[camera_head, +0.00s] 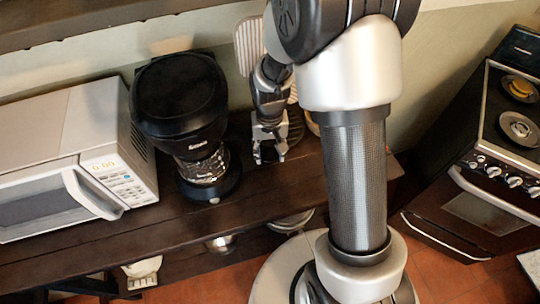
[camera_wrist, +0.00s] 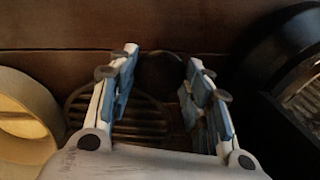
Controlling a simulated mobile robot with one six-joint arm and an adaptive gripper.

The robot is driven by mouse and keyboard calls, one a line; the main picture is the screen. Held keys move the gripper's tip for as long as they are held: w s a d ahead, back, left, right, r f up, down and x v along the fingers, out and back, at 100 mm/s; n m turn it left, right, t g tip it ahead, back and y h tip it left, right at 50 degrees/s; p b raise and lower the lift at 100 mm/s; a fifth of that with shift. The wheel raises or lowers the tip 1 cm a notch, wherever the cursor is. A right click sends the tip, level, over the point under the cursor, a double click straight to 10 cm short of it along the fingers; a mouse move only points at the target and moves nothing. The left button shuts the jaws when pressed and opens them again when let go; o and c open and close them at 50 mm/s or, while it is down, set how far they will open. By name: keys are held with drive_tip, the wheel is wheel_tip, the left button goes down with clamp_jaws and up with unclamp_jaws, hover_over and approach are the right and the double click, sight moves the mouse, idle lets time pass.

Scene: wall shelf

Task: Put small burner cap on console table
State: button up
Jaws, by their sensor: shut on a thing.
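My gripper (camera_head: 270,152) points down over the back part of the dark wooden console table (camera_head: 255,205), just right of the coffee maker. In the wrist view its two fingers (camera_wrist: 162,66) stand apart, shut on a dark round piece (camera_wrist: 160,78) that appears to be the small burner cap. The piece is dim against the dark wood, and its gap to the tabletop cannot be told. The cap cannot be made out in the head view.
A black coffee maker (camera_head: 180,100) and a white microwave (camera_head: 70,155) stand left of my gripper. A slatted dark item (camera_wrist: 140,118) and a pale round bowl (camera_wrist: 25,115) lie close by. A stove (camera_head: 500,140) stands at right. The table's front strip is clear.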

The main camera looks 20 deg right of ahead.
sight(270, 154)
drive_tip(key=shift+f+b, duration=0.3)
drive_tip(key=shift+f, duration=0.9)
drive_tip(key=shift+f, duration=0.2)
drive_tip(key=o, duration=0.8)
drive_tip(key=shift+c, duration=0.2)
wheel_tip(270, 154, up, 12)
drive_tip(key=r+p, duration=0.1)
drive_tip(key=p, duration=0.3)
drive_tip(key=s+r+n+t, duration=0.1)
drive_tip(key=s+r, duration=0.3)
drive_tip(key=r, duration=0.3)
drive_tip(key=s+r+t, duration=0.2)
drive_tip(key=s+r, duration=0.3)
drive_tip(key=r, duration=0.1)
drive_tip(key=s+r+n+t, duration=0.1)
drive_tip(key=s+r, duration=0.3)
drive_tip(key=s, duration=0.6)
drive_tip(key=shift+a+t, duration=0.15)
drive_tip(key=shift+t, duration=0.15)
